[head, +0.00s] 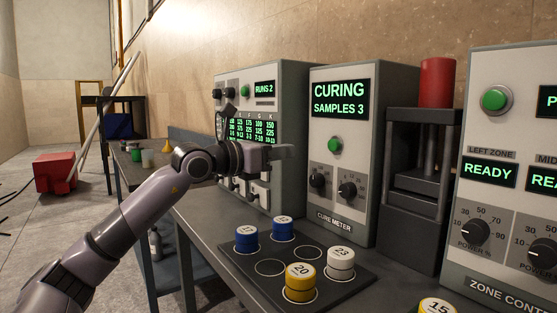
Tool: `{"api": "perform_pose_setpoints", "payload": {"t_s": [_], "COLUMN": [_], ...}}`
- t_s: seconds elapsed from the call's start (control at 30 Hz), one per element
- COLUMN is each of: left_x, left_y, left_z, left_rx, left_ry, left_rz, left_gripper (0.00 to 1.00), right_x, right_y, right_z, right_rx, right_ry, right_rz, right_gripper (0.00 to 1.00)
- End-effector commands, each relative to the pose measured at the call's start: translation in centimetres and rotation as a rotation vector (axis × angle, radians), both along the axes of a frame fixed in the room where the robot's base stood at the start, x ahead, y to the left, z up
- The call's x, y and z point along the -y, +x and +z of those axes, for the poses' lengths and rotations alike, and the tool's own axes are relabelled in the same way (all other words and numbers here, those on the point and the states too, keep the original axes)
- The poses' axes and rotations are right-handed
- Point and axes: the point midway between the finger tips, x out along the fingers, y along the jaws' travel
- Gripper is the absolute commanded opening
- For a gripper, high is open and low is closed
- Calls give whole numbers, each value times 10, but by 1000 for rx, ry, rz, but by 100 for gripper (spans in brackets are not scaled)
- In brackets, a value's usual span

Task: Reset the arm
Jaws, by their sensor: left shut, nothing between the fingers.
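My left arm reaches in from the lower left. My left gripper (287,151) is shut and empty, held in the air in front of the panel with the "RUNS 2" display (262,110) and beside the "CURING SAMPLES 3" cure meter (335,204). It hides part of the first panel's lower controls. My right gripper is not in view.
A dark mat (262,284) on the bench holds two blue cylinders, a yellow one (300,285) marked 20 and a white one (341,262) marked 23. A dark press (414,220) with a red cylinder (437,82) on top stands right of the cure meter, beside the zone control box (510,250).

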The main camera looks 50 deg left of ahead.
Motion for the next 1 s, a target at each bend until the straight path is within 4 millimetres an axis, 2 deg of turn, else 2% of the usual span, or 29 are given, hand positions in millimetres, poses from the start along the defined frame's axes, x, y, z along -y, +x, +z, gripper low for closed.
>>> {"api": "perform_pose_setpoints", "payload": {"t_s": [0.23,1.0], "left_x": [-1,-1], "left_y": [-8,-8], "left_z": [-1,0], "left_rx": [-1,0], "left_ry": [1,1], "left_rz": [1,1], "left_gripper": [0,0], "right_x": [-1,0], "right_y": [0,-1], "right_z": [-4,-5], "right_rx": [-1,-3], "right_ry": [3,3], "right_rz": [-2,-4], "right_gripper": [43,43]}}
